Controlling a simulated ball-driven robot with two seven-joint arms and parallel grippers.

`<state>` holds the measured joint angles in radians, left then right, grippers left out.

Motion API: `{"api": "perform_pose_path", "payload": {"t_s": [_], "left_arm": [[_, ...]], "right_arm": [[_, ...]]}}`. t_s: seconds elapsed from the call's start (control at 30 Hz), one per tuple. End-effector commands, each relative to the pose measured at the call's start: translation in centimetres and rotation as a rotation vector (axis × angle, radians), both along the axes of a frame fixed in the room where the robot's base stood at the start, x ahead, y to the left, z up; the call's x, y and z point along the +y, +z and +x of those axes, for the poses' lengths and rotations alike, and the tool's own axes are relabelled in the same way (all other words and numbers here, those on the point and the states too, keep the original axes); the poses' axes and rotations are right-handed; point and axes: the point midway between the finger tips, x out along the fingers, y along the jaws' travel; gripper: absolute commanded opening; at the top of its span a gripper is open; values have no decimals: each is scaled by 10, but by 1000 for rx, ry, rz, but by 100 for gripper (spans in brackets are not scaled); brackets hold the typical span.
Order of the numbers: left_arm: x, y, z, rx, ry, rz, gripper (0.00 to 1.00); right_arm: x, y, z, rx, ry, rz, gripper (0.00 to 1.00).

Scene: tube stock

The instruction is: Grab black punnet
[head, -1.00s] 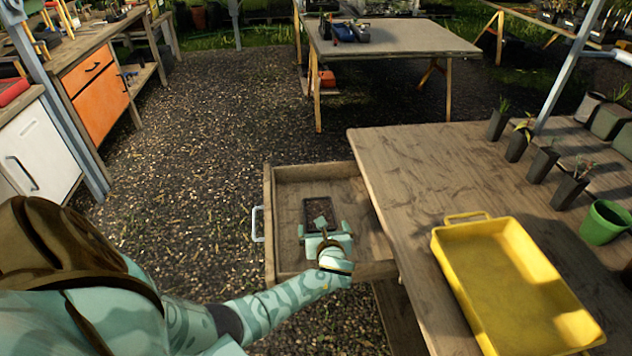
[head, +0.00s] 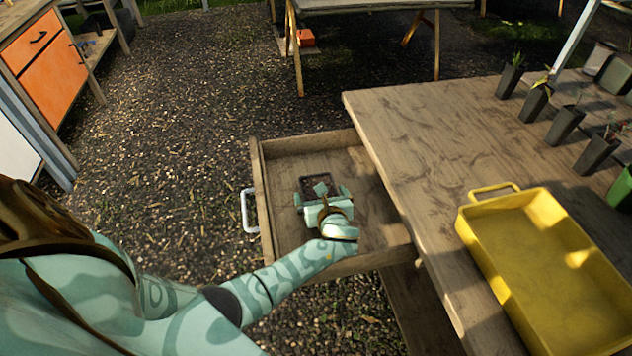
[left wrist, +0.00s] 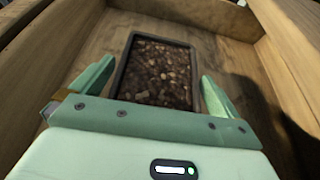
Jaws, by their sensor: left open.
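The black punnet (head: 315,184) lies in the open wooden drawer, filled with brown, soil-like material. In the left wrist view the punnet (left wrist: 157,72) shows its dark rim between my fingers. My left gripper (head: 322,193) is over the near part of the punnet, which hides part of it. In the left wrist view my left gripper (left wrist: 155,85) is open, one finger to each side of the punnet, with a gap visible on both sides. Whether the fingers reach down to the rim's height I cannot tell. My right gripper is not in view.
The drawer (head: 262,200) has raised wooden walls around the punnet and a pale handle (head: 249,211) on its left. The workbench (head: 400,130) is to the right, bearing a yellow tray (head: 490,211) and several dark pots (head: 565,126). Gravel floor (head: 190,120) lies left.

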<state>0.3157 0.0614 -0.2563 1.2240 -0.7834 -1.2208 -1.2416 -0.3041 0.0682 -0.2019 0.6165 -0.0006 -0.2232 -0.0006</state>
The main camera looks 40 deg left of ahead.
Motion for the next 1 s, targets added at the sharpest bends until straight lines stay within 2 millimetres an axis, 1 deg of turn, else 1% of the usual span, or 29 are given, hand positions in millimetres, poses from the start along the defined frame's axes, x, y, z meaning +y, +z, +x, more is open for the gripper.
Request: {"api": "perform_pose_path", "payload": {"t_s": [0.03, 0.07, 0.1, 0.17, 0.2, 0.23, 0.5, 0.57, 0.67, 0.77, 0.8, 0.87, 1.0], "left_arm": [[0, 1, 0, -1, -1, -1, 100], [0, 1, 0, -1, -1, -1, 94], [0, 1, 0, -1, 0, -1, 83], [0, 1, 0, -1, 0, -1, 67], [0, 1, 0, -1, 0, -1, 56], [0, 1, 0, -1, 0, -1, 52], [0, 1, 0, 0, 0, -1, 52], [0, 4, -1, 0, 0, -1, 52], [0, 14, 0, -2, 0, -2, 52], [0, 33, 0, -5, 0, -3, 52], [0, 42, 0, -6, 0, -3, 52], [-6, 54, -11, -6, -1, -4, 52], [-17, 92, -39, -7, -1, -3, 52]], "right_arm": [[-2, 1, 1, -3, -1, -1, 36], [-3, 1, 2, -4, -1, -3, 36], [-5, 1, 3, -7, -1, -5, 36], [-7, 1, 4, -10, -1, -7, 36], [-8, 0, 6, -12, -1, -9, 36], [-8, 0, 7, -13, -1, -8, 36], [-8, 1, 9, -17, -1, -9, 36], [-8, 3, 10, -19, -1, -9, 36], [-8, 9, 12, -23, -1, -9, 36], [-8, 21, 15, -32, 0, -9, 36], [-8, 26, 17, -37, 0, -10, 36], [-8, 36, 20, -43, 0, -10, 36], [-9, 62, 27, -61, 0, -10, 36]]}}
